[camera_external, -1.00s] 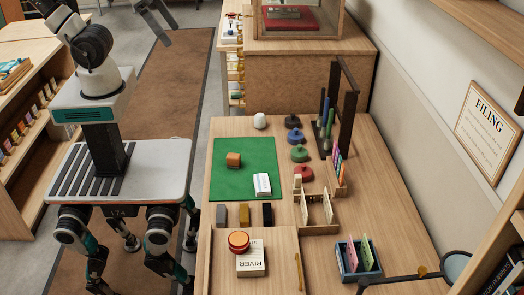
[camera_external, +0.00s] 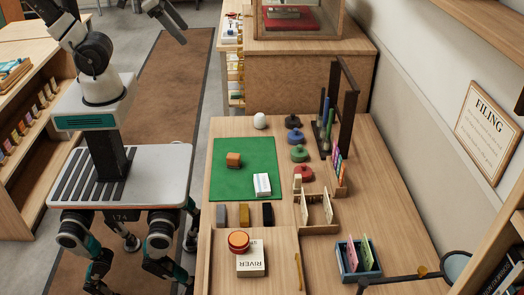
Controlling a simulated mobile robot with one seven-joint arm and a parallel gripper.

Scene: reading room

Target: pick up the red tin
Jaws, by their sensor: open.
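The red tin (camera_external: 238,240) is a short round tin with an orange-red top. It sits upright by the upper left edge of a white book marked RIVER (camera_external: 251,262), at the near left of the wooden table. Whether it rests on the book or beside it is hard to tell. My gripper (camera_external: 178,28) is partly in view at the top edge, open, over the floor left of the table. It is far from the tin and touches nothing there.
Three small blocks lie between mat and tin. Knobbed discs, a wooden rack (camera_external: 318,212) and a blue box (camera_external: 352,273) stand to the right.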

